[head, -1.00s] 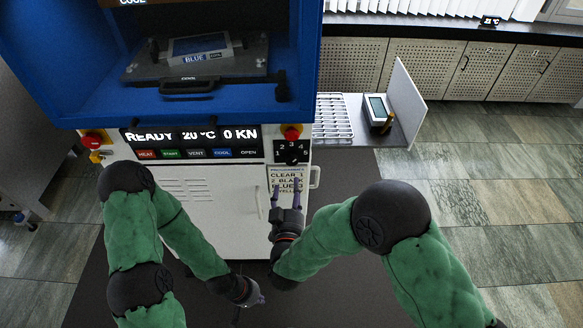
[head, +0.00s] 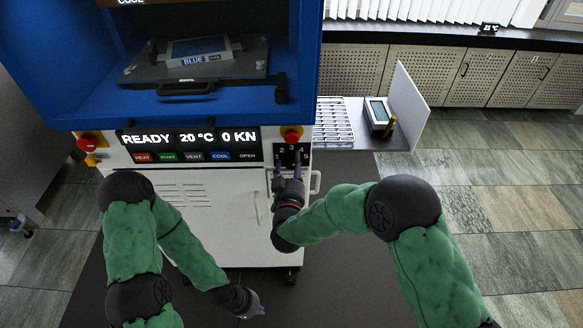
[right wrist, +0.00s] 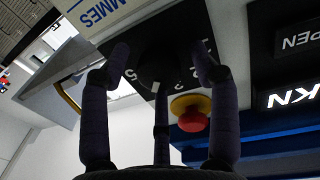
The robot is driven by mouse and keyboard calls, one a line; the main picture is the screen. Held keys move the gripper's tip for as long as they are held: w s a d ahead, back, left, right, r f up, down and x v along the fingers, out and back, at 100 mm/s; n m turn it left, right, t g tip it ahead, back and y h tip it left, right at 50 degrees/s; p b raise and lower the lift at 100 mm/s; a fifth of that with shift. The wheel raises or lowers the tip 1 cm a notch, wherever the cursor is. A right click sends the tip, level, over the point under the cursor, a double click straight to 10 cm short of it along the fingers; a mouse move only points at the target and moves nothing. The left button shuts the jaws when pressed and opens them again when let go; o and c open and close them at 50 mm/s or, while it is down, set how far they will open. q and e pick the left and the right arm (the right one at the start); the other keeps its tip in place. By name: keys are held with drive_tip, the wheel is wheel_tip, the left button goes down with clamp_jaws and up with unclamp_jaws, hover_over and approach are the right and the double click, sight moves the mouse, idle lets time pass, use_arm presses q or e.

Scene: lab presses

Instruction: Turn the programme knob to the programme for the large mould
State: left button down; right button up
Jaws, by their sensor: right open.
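The dark programme knob (right wrist: 158,68) sits on a black dial plate (head: 302,148) with white numerals, at the right of the press front. In the right wrist view a small white mark shows at its lower edge; I cannot tell which numeral the knob points to. My right gripper (head: 287,170) is just below the dial. In the right wrist view its open fingers (right wrist: 161,70) spread around the knob, with no clear contact. The programme card (right wrist: 97,12) is mostly cut off. A mould (head: 200,50) labelled BLUE sits in the press. My left gripper (head: 250,305) hangs low; its jaws are unclear.
A red emergency button (head: 292,134) sits right above the dial, close to the right fingers (right wrist: 193,114). The display (head: 188,138) reads READY, 20 °C, 0 KN, above a row of buttons (head: 195,156). A side shelf (head: 365,135) holds a rack and a small device (head: 379,116).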

drive_tip(key=c, duration=1.1)
drive_tip(key=shift+m, duration=0.3)
drive_tip(key=m+b, duration=0.2)
drive_tip(key=m, duration=0.2)
drive_tip(key=shift+b, duration=0.3)
drive_tip(key=shift+r+m+b, duration=0.15)
drive_tip(key=shift+m+b, duration=0.65)
drive_tip(key=shift+m, duration=0.7)
drive_tip(key=shift+d, duration=0.1)
drive_tip(key=o, duration=1.1)
